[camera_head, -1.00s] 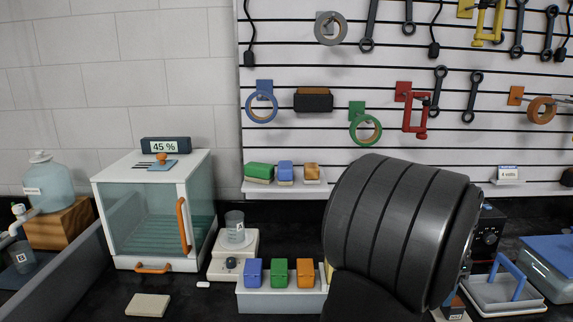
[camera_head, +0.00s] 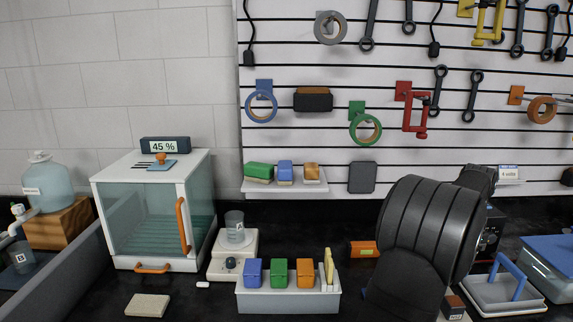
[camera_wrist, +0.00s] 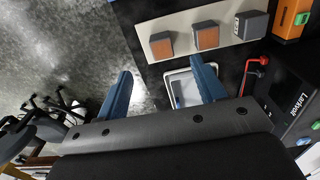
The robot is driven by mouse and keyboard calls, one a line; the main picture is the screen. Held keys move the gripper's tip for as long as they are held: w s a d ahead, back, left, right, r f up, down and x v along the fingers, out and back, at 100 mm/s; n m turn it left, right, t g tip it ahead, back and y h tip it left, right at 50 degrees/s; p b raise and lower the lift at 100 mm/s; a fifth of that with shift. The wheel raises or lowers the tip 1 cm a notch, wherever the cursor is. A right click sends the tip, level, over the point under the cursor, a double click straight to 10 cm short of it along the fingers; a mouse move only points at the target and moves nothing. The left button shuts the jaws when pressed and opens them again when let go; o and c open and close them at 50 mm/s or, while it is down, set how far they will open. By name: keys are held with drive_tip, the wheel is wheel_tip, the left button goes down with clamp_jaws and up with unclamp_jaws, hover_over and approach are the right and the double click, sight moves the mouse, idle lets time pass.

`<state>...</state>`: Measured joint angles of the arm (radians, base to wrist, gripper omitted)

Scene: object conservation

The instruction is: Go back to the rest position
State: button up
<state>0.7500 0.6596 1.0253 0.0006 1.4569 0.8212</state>
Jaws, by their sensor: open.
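My gripper (camera_wrist: 161,74) shows in the wrist view as two blue fingers spread well apart, with nothing held between them. The fingers are above the floor and the bench edge. In the head view my dark arm stands at the right of the bench and hides part of the bench and of the equipment behind it. The gripper's fingers cannot be made out in the head view.
A grey rack (camera_head: 288,303) with blue, green and orange blocks stands at the bench front. A glass-sided cabinet (camera_head: 155,215) and a beaker (camera_head: 235,227) on a white device stand left. A white tray (camera_head: 510,309) with a blue handle sits close right of my arm.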

drive_tip(key=w+d+f, duration=0.3)
drive_tip(key=w+d, duration=0.5)
drive_tip(key=w+a+f, duration=0.1)
drive_tip(key=w+f, duration=0.1)
drive_tip(key=w, duration=0.1)
drive_tip(key=w+a+f, duration=0.2)
drive_tip(key=w, duration=0.1)
drive_tip(key=w+a+f, duration=0.1)
drive_tip(key=w+f, duration=0.1)
drive_tip(key=w, duration=0.2)
drive_tip(key=shift+a+f, duration=0.25)
drive_tip(key=shift+f, duration=0.1)
drive_tip(key=f, duration=0.4)
drive_tip(key=shift+w+a+f, duration=0.15)
drive_tip(key=shift+w, duration=0.15)
drive_tip(key=shift+r, duration=0.55)
